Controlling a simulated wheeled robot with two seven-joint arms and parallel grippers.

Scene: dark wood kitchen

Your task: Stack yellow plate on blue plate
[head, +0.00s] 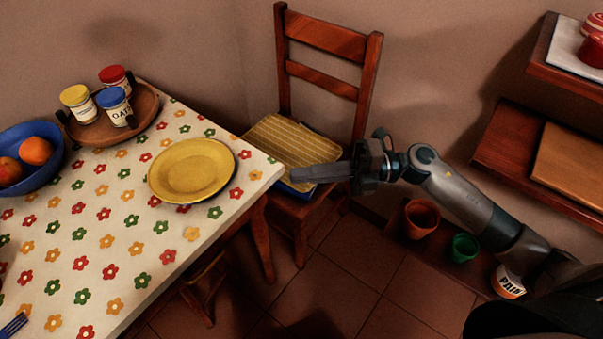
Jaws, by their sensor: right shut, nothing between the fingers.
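The yellow plate (192,168) lies face up near the right corner of the flowered table. A dark edge shows under its front rim; I cannot tell whether that is shadow or another plate. No blue plate shows clearly. My right gripper (297,173) is shut and empty, its fingers pointing left over the chair seat, to the right of the plate and apart from it. My left gripper is not in view.
The table (130,230) holds a blue bowl (45,172) of fruit and a wooden tray (142,112) with jars. A chair (305,210) with a yellow striped cushion (283,143) stands at the corner. Pots (420,217) and shelves (500,160) are at right.

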